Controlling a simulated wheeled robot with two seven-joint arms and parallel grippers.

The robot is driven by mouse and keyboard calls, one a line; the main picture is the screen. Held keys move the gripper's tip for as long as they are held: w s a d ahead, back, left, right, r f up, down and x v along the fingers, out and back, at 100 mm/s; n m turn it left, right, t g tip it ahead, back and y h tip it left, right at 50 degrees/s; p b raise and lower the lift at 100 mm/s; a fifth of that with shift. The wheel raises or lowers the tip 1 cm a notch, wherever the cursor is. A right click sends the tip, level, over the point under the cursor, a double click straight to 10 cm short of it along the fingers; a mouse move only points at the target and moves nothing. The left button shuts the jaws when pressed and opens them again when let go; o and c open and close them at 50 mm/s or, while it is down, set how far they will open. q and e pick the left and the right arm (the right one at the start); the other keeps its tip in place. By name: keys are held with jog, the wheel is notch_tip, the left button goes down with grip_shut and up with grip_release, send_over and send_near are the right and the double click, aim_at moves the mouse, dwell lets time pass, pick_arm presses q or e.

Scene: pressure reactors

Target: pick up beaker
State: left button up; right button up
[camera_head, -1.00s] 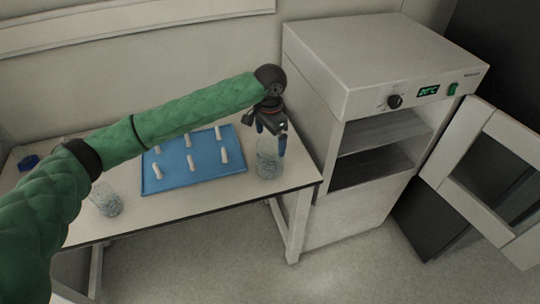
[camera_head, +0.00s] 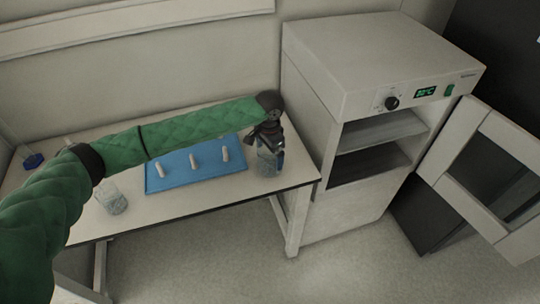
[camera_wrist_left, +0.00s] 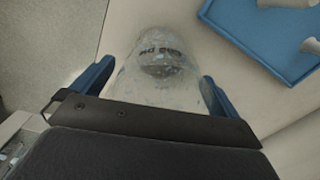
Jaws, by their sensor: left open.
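A clear glass beaker (camera_head: 266,164) stands on the table near its right end. In the left wrist view the beaker (camera_wrist_left: 160,68) lies between the two blue fingers, with dark print on its side. My left gripper (camera_head: 268,150) is lowered over this beaker with a finger on either side. In the left wrist view the gripper (camera_wrist_left: 155,88) is open, and slight gaps seem to show beside the glass. A second clear beaker (camera_head: 112,200) stands at the table's left front. My right gripper is not in view.
A blue tray (camera_head: 200,180) with white pegs lies left of the gripper, partly behind my arm; the tray also shows in the left wrist view (camera_wrist_left: 240,35). An oven (camera_head: 365,75) with its door (camera_head: 490,170) open stands to the right.

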pick_arm(q)
jog(key=shift+f, duration=0.35)
jog(key=c, duration=1)
jog(key=shift+c, duration=0.5)
jog(key=shift+r, duration=0.15)
